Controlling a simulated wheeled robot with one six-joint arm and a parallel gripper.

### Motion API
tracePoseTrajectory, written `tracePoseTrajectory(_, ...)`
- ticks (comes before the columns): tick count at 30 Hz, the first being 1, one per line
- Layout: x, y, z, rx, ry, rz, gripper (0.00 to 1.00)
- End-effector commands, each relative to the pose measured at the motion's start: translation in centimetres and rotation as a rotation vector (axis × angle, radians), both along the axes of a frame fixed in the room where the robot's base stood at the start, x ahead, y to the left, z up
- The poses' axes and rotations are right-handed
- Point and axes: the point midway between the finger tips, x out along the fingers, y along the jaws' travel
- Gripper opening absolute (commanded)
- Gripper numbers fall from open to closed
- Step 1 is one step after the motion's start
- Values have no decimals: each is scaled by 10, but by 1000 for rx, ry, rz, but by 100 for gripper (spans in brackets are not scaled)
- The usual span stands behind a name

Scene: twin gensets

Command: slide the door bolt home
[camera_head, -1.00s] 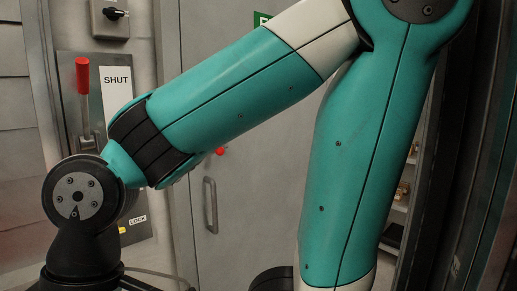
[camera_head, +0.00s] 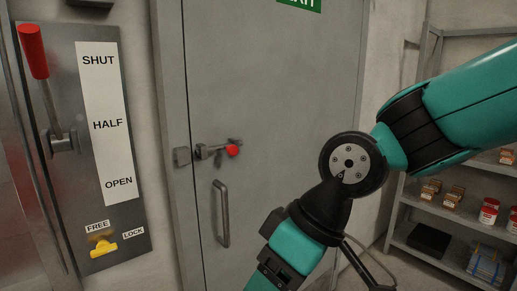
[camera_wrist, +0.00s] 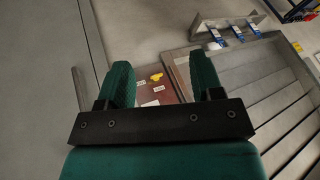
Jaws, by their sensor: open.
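The door bolt (camera_head: 208,151) is a short grey rod with a red knob (camera_head: 232,150), mounted on the grey door (camera_head: 280,95) in the head view. The knob is at the bolt's right part. A grey keeper block (camera_head: 182,156) sits to its left, at the door's edge. I cannot tell whether the rod enters the keeper. In the wrist view my gripper (camera_wrist: 163,78) is open, with two green fingers apart and nothing between them. In the head view my wrist is low and right of the bolt; the fingertips are out of frame. I cannot make out the bolt in the wrist view.
A door handle (camera_head: 221,213) is below the bolt. Left is a lever panel (camera_head: 66,195) with a red-handled lever (camera_head: 33,52) and a yellow catch (camera_head: 103,249). A stocked shelf (camera_head: 405,192) stands right. The door area around the bolt looks clear.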

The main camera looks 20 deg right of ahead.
Motion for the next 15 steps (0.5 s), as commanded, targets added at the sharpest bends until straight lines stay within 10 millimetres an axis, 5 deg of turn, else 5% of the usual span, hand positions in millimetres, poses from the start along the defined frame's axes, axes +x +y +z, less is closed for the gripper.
tracePoseTrajectory(4, 88, 12, 3, 201, -268, -48, 60)
tracePoseTrajectory(7, 153, 0, 13, 310, -506, -130, 60)
tracePoseTrajectory(12, 235, -53, 27, 373, -865, -329, 60)
tracePoseTrajectory(15, 262, -87, 31, 361, -1008, -436, 60)
